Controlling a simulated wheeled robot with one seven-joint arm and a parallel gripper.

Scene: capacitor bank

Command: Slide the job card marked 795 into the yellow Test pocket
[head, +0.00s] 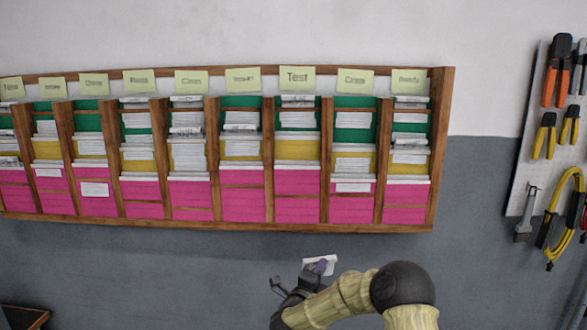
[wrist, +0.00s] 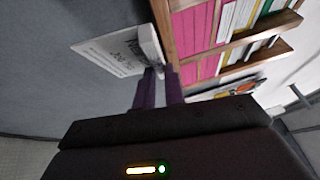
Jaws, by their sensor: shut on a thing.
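My gripper (head: 318,268) is below the rack in the head view, in front of the grey wall. It is shut on a white card (head: 310,260). In the wrist view the card (wrist: 112,52) sticks out from between the purple fingertips (wrist: 158,75). It bears dark print, turned and blurred, so I cannot read the number surely. The Test column has a larger label (head: 297,77) at its top. Its yellow pocket (head: 296,151) is at mid-height, with white cards standing above its rim. The gripper is well below this pocket and apart from it.
The wooden rack (head: 440,150) has several columns of green, yellow and pink pockets, many with cards, split by wooden dividers. A tool board (head: 530,150) with pliers and a yellow cable hangs at the right. The wall below the rack is clear.

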